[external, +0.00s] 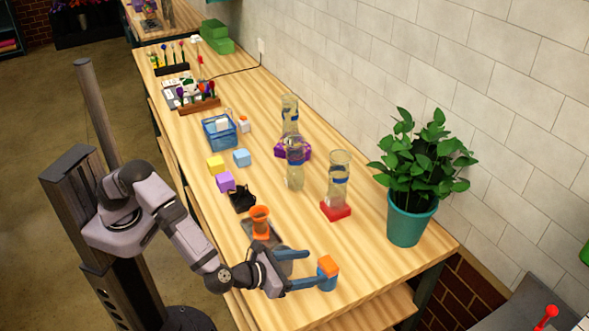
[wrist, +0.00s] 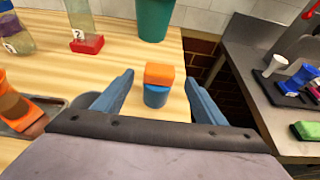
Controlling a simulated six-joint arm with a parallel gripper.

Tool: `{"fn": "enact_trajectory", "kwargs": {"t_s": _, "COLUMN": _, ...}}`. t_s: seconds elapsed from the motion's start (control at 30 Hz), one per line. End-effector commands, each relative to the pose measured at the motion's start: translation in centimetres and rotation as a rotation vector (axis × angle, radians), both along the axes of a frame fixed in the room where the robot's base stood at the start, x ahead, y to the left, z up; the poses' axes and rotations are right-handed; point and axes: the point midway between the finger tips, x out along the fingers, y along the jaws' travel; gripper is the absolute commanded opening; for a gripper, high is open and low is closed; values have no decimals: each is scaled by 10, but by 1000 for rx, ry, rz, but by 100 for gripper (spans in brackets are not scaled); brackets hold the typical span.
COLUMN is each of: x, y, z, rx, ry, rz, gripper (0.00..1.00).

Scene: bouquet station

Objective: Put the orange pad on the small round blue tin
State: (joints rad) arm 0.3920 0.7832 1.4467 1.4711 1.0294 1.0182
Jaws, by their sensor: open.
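The orange pad (external: 327,265) rests on top of the small round blue tin (external: 327,281) near the front end of the wooden table. In the wrist view the orange pad (wrist: 159,74) sits on the blue tin (wrist: 156,96), which stands upright. My gripper (external: 312,268) is open, with its two blue fingers apart on either side of the tin and pad. In the wrist view my gripper (wrist: 160,90) shows a gap between each finger and the tin. I cannot tell whether either finger touches it in the external view.
An orange cup-like thing (external: 260,219) stands on a grey tray left of my gripper. A glass vase on a red base (external: 336,210) and a potted plant (external: 409,220) stand farther back. The table edge (wrist: 184,85) lies just right of the tin.

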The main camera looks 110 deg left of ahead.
Motion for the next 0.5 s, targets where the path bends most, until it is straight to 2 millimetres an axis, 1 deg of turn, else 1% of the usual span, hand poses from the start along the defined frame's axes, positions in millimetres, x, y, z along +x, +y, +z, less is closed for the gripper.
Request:
{"fn": "enact_trajectory", "kwargs": {"t_s": 0.03, "x": -6, "y": -7, "z": 2, "rx": -1, "ry": -2, "rz": -3, "gripper": 65}}
{"fn": "enact_trajectory", "kwargs": {"t_s": 0.2, "x": -24, "y": -24, "z": 12, "rx": 0, "ry": -2, "rz": -3, "gripper": 65}}
{"fn": "enact_trajectory", "kwargs": {"t_s": 0.33, "x": -32, "y": -33, "z": 18, "rx": 0, "ry": -1, "rz": -2, "gripper": 65}}
{"fn": "enact_trajectory", "kwargs": {"t_s": 0.5, "x": -38, "y": -38, "z": 22, "rx": 1, "ry": 1, "rz": 0, "gripper": 65}}
